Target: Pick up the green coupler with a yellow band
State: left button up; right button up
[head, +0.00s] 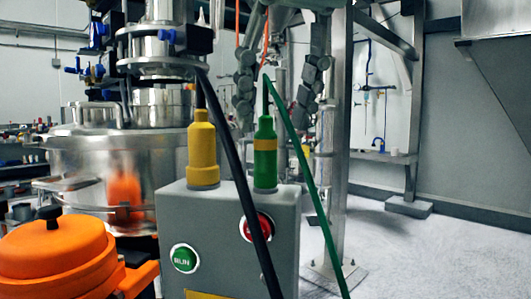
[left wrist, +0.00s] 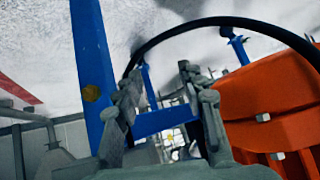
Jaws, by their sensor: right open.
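The green coupler with a yellow band (head: 265,158) stands upright on top of a grey control box (head: 190,225) in the head view. A green cable leaves its top and drops to the lower right. My right gripper (head: 272,115) comes down from the top edge, open, one finger on each side of the coupler's upper part and cable. I cannot tell whether the fingers are level with the coupler in depth; they appear apart from it. My left gripper (left wrist: 160,73) shows only in the left wrist view, its fingers spread with nothing between them.
A yellow coupler (head: 202,150) with a black cable stands left of the green one. The box carries a green button (head: 184,258) and a red button (head: 256,226). An orange lidded vessel (head: 62,255) is at lower left. The left wrist view shows a blue frame (left wrist: 93,70).

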aim_at(269, 133)
jog(key=x, duration=0.5)
jog(key=shift+a+f, duration=0.2)
grip_shut()
